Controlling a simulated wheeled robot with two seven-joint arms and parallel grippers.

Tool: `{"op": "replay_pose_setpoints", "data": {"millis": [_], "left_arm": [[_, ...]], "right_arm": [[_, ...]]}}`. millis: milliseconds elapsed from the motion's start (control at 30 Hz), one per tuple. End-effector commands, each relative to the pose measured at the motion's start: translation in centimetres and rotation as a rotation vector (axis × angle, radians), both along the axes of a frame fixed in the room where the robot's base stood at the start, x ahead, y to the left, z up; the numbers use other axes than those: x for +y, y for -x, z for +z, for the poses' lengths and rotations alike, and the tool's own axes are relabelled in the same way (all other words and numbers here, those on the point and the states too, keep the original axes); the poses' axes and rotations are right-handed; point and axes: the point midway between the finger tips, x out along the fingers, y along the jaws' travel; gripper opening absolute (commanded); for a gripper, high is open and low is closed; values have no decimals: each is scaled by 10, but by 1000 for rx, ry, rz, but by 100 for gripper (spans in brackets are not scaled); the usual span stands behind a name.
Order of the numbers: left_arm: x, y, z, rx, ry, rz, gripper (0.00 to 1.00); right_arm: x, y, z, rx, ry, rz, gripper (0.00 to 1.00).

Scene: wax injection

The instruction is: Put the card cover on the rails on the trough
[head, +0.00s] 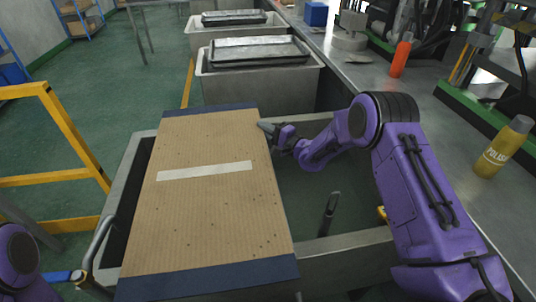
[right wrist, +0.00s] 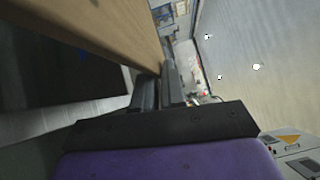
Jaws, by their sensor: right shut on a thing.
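The card cover (head: 212,215) is a brown cardboard sheet with dark blue bands at its far and near ends and a pale strip across it. It lies over the left part of the grey trough (head: 345,243); the trough's right part is open. I cannot tell whether the cover touches the rails, which are hidden or not distinguishable. My right gripper (head: 268,129) is shut on the cover's right edge near its far end. In the right wrist view the cover (right wrist: 118,22) runs to the fingers (right wrist: 160,88). My left gripper is not visible; only part of that arm shows at lower left.
A metal bench at right holds an orange bottle (head: 401,56), a yellow polish bottle (head: 503,147) and a blue box (head: 316,13).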

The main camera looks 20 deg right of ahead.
Motion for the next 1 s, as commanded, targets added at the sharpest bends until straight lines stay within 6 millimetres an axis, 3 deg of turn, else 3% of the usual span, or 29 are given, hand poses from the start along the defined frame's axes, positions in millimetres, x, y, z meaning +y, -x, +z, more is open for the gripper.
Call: {"op": "replay_pose_setpoints", "data": {"millis": [33,200,467,633,1000], "left_arm": [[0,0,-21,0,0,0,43],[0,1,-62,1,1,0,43],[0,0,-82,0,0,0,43],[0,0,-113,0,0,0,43],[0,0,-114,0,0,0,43]], "right_arm": [[-13,-5,-16,-3,1,-3,0],[-39,-16,-50,-3,0,-1,0],[-56,-23,-65,-2,-2,0,0],[-61,-25,-97,-1,-4,0,0],[-60,-25,-99,-1,-3,0,0]]}}
